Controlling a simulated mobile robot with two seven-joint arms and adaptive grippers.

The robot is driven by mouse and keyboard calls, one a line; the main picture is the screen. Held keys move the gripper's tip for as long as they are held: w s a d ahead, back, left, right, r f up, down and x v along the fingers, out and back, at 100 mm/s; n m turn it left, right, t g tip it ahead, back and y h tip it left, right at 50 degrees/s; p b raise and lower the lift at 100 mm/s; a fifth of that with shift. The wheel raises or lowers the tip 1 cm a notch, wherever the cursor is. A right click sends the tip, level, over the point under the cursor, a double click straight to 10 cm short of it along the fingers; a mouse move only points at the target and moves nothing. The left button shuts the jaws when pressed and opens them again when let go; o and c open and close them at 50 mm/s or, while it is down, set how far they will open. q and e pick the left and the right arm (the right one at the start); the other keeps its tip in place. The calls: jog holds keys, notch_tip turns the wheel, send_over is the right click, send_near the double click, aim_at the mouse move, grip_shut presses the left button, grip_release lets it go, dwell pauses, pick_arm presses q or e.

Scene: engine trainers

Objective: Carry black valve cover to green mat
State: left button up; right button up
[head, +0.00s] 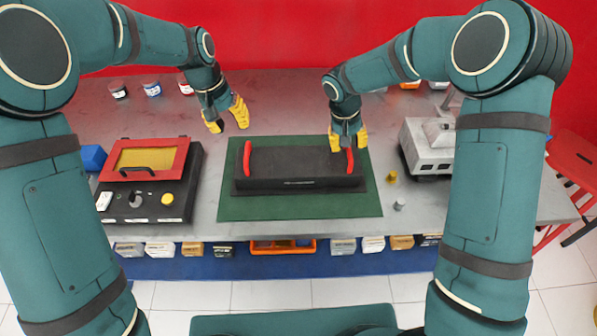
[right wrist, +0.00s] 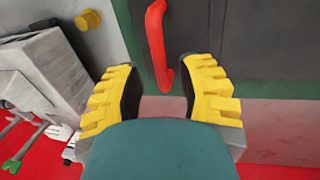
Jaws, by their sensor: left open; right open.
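The black valve cover (head: 290,168) lies flat on the green mat (head: 300,207), with mat showing on all sides of it. It has a red handle at each end. My right gripper (head: 348,142) is open just above the cover's right red handle (head: 350,161). In the right wrist view, that red handle (right wrist: 158,45) lies ahead of and between the open yellow fingers (right wrist: 160,88), and they do not appear to grip it. My left gripper (head: 226,117) is open and empty, above the table to the upper left of the cover, apart from the left red handle (head: 246,160).
A black box with a red-framed yellow lid (head: 147,160) stands left of the mat. A grey engine block (head: 428,150) stands to the right. A brass piece (head: 391,176) and a small grey piece (head: 399,205) lie between. Small jars (head: 152,89) stand at the back left.

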notch_tip(320, 180, up, 9)
jog(key=a, duration=0.2)
pick_arm(q)
jog(key=shift+s, duration=0.1)
pick_arm(e)
jog(key=shift+s+d, duration=0.1)
dwell(0.4)
